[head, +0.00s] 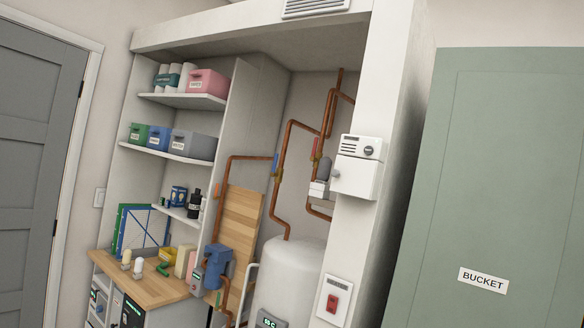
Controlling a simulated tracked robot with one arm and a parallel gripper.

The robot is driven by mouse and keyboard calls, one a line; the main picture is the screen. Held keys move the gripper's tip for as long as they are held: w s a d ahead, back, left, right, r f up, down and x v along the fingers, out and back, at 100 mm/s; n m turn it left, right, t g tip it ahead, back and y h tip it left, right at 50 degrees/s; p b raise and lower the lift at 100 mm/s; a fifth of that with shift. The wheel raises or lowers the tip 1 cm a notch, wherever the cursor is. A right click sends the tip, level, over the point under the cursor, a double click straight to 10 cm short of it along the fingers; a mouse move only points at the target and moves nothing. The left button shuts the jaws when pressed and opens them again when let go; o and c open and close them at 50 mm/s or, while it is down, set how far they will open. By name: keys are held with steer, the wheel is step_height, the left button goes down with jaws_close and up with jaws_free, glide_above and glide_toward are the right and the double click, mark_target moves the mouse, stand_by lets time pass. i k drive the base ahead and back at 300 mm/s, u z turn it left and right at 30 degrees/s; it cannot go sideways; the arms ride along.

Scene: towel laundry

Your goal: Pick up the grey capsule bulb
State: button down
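Two small pale bulb-like things stand on the wooden counter at the lower left: one with a yellowish part (126,259) and a whiter one (138,268). They are too small to tell whether either is the grey capsule bulb. A grey rounded, capsule-like shape (325,168) sits above a small white box by the copper pipes; I cannot tell whether it is a bulb or a pipe fitting. My gripper is not in view.
The wooden counter (160,290) also holds a yellow bin (168,255) and bottles. Shelves with coloured boxes (208,84) are above. A white tank (292,275) and a blue pump-like unit (217,262) stand right of it. A green cabinet (500,170) labelled BUCKET is at right, a grey door (35,150) at left.

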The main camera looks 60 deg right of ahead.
mark_target(323, 174)
steer(key=u, duration=0.05)
steer(key=i, duration=1.05)
steer(key=z, duration=1.3)
steer(key=i, duration=1.15)
steer(key=z, duration=0.75)
